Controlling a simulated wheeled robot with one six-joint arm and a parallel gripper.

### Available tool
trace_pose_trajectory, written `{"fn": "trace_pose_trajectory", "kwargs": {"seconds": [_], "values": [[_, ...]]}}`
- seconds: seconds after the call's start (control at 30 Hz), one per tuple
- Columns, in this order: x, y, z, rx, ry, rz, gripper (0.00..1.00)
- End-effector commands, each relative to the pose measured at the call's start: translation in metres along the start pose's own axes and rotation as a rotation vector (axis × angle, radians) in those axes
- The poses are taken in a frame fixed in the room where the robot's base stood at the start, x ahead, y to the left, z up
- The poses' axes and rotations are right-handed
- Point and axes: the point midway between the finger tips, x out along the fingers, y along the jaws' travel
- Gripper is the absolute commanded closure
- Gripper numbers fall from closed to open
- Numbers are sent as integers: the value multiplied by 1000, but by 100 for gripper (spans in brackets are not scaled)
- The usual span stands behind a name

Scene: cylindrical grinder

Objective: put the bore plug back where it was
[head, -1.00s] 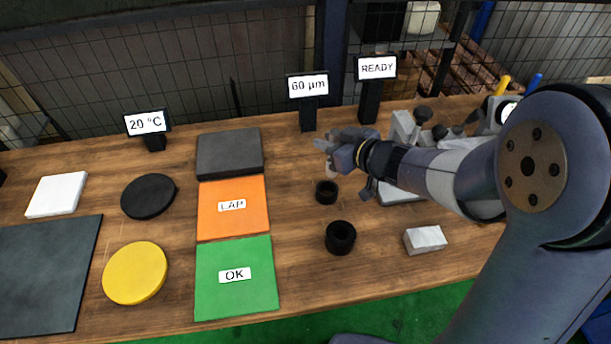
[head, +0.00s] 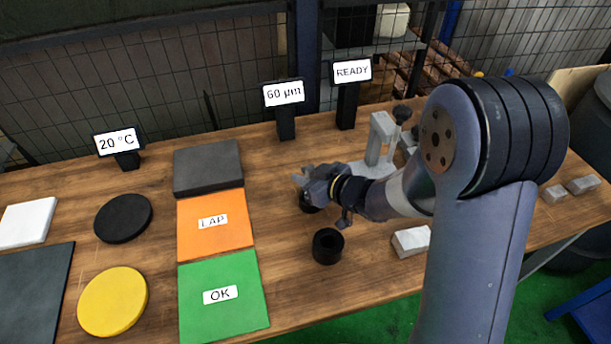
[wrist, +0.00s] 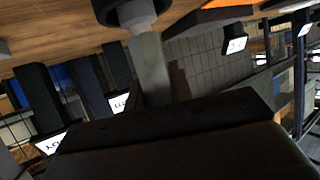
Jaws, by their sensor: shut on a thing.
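My gripper (head: 308,182) is shut on the bore plug and is low over the far black ring (head: 309,203). In the wrist view the plug (wrist: 150,68) is a grey rod stretching from the dark gripper towards that ring (wrist: 103,10). Its paler end overlaps the ring's opening; I cannot tell how deep it sits. In the head view the gripper hides the plug and part of this ring. A second, larger black ring (head: 328,246) stands nearer the front edge, open and empty on top.
Left are an orange LAP pad (head: 214,240), a green OK pad (head: 240,312), a dark grey block (head: 207,167), a black disc (head: 123,218) and a yellow disc (head: 113,301). A grey block (head: 411,241) lies right of the rings. A grey stand (head: 381,140) is behind my arm.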

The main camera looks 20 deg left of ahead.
Motion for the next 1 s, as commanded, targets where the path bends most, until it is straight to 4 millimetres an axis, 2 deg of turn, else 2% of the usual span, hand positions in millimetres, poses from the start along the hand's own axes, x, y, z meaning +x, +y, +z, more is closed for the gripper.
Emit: {"fn": "trace_pose_trajectory", "kwargs": {"seconds": [0.2,0.23,0.47,0.8,1.0], "values": [[2,0,3,0,2,0,100],[1,0,3,0,0,0,76],[1,0,2,0,0,0,57],[-1,0,-3,0,0,0,57],[-35,1,-2,0,1,4,57]]}}
